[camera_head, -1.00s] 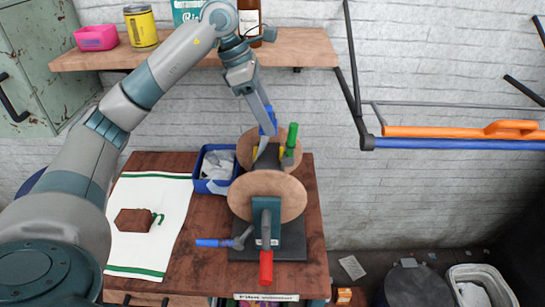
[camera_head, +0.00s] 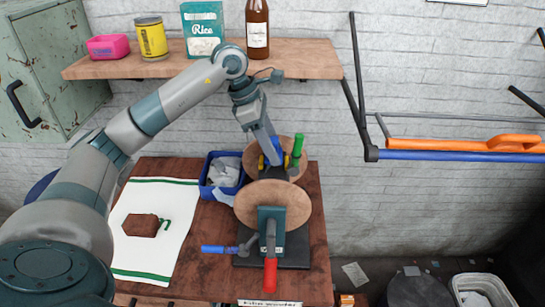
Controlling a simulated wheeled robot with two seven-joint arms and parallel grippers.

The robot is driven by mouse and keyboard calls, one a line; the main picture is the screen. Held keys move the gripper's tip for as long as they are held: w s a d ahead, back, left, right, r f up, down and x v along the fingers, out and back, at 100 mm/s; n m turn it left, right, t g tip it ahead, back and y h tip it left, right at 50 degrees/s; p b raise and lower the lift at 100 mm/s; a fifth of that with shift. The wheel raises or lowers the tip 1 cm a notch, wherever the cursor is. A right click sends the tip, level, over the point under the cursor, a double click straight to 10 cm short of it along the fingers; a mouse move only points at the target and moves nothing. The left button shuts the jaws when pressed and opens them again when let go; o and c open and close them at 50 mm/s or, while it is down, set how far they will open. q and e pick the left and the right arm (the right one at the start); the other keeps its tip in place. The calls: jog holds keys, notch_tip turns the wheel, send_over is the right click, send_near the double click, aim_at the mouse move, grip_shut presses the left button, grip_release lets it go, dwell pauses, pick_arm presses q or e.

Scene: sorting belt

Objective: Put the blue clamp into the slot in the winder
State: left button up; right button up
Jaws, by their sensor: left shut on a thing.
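The winder stands on the wooden table (camera_head: 185,255). It has two round wooden discs, a front one (camera_head: 290,205) and a back one (camera_head: 292,172), a dark base and a crank with a red handle (camera_head: 270,274). A green-handled clamp (camera_head: 298,146) stands upright at the back disc. My left gripper (camera_head: 271,152) points down between the discs, shut on the blue clamp (camera_head: 279,144). The clamp is at the winder's middle, beside small yellow parts; the gripper hides much of it, so I cannot tell whether it is in the slot. My right gripper is not in view.
A blue bin (camera_head: 208,190) with pale cloth stands left of the winder. A striped towel (camera_head: 140,258) holds a brown block (camera_head: 141,225). A shelf (camera_head: 120,68) with goods hangs above.

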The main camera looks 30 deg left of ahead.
pick_arm(q)
jog(key=shift+f+p, duration=0.85)
jog(key=shift+f, duration=1.2)
jog(key=shift+f, duration=0.2)
jog(key=o, duration=1)
jog(key=shift+r, duration=0.1)
jog(key=shift+r, duration=0.2)
